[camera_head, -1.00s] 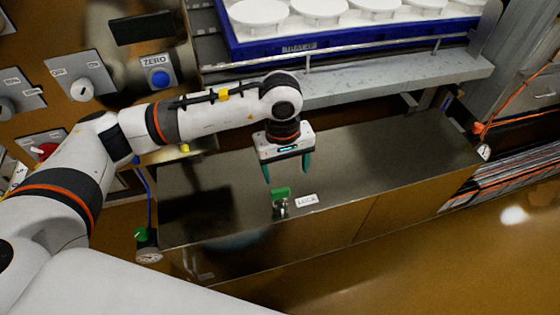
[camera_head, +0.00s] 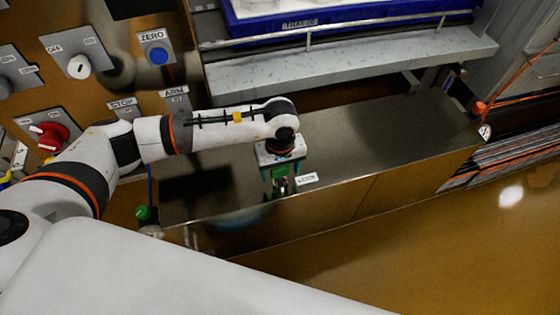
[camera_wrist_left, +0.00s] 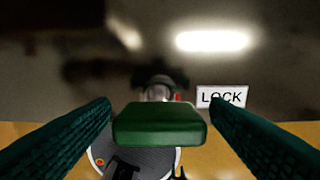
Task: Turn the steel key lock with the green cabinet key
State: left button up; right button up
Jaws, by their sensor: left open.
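The green cabinet key (camera_head: 279,171) is upright in the steel key lock (camera_head: 281,187) near the front edge of the metal counter. In the left wrist view the key's green head (camera_wrist_left: 160,125) is in the middle, with the lock (camera_wrist_left: 158,90) partly hidden behind it. My left gripper (camera_head: 281,180) is over the key, pointing down. Its dark green fingers are open, one on each side of the key head, with a gap on both sides. My right gripper is not in view.
A white LOCK label (camera_head: 307,179) lies right of the lock. The metal counter (camera_head: 390,135) is clear to the right. A stone shelf (camera_head: 350,72) with a blue tray (camera_head: 340,22) is behind. A panel with a ZERO button (camera_head: 159,56) and a red knob (camera_head: 48,135) is at left.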

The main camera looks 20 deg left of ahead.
pick_arm(q)
jog(key=c, duration=1.1)
jog(key=shift+o, duration=0.2)
jog(key=n, duration=0.9)
jog(key=n+p, duration=0.1)
jog(key=n, duration=0.8)
jog(key=shift+p, duration=0.35)
